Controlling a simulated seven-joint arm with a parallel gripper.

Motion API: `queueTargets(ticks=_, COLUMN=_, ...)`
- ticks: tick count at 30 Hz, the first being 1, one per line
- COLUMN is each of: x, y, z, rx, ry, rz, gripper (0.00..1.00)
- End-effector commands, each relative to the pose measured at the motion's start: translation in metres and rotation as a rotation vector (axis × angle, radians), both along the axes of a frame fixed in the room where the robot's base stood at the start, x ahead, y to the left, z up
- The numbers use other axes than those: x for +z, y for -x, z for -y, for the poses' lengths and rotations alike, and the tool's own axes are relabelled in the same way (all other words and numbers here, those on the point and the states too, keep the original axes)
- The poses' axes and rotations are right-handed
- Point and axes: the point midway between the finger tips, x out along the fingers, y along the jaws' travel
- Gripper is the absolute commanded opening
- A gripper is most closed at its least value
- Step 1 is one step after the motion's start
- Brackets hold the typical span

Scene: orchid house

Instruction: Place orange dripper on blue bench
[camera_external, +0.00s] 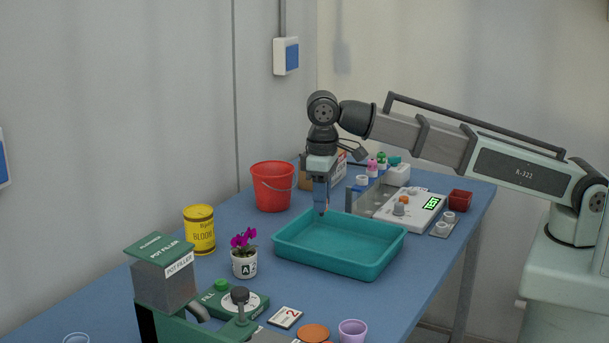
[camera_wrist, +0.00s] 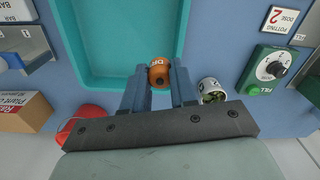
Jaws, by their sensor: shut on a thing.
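In the external view my gripper (camera_external: 321,210) points down just beyond the far rim of the teal tray (camera_external: 372,271). The dripper cannot be made out there. The blue bench (camera_external: 435,290) runs under everything; its bare top also shows in the wrist view (camera_wrist: 228,40). I cannot tell how high the dripper is above the bench.
A red bucket (camera_external: 273,187) stands behind and left of my gripper. A potted orchid (camera_external: 244,263) and yellow tin (camera_external: 199,231) stand left of the tray, with the pot filler (camera_external: 166,285) in front. Bare bench lies between bucket and orchid.

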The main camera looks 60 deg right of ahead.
Motion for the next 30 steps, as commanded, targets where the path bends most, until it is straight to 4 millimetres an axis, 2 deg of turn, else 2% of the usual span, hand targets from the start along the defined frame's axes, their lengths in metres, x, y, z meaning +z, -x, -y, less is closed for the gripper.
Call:
queueTargets(ticks=1, x=-0.003, y=0.005, z=-0.015, rx=0.021, ry=0.0, rz=0.0, gripper=0.0)
queueTargets(ticks=3, x=-0.007, y=0.011, z=-0.031, rx=0.042, ry=0.0, rz=0.0, gripper=0.0)
queueTargets(ticks=7, x=-0.014, y=0.017, z=-0.055, rx=0.061, ry=0.0, rz=-0.001, gripper=0.0)
queueTargets(ticks=8, x=-0.015, y=0.017, z=-0.06, rx=0.062, ry=0.0, rz=-0.001, gripper=0.0)
queueTargets(ticks=10, x=-0.019, y=0.004, z=-0.07, rx=0.024, ry=-0.001, rz=0.0, gripper=0.0)
queueTargets(ticks=16, x=-0.018, y=-0.003, z=-0.074, rx=-0.066, ry=-0.003, rz=0.0, gripper=0.0)
queueTargets(ticks=20, x=-0.025, y=-0.003, z=-0.074, rx=-0.086, ry=-0.003, rz=-0.001, gripper=0.0)
queueTargets(ticks=30, x=-0.072, y=-0.002, z=-0.073, rx=-0.087, ry=-0.002, rz=-0.002, gripper=0.0)
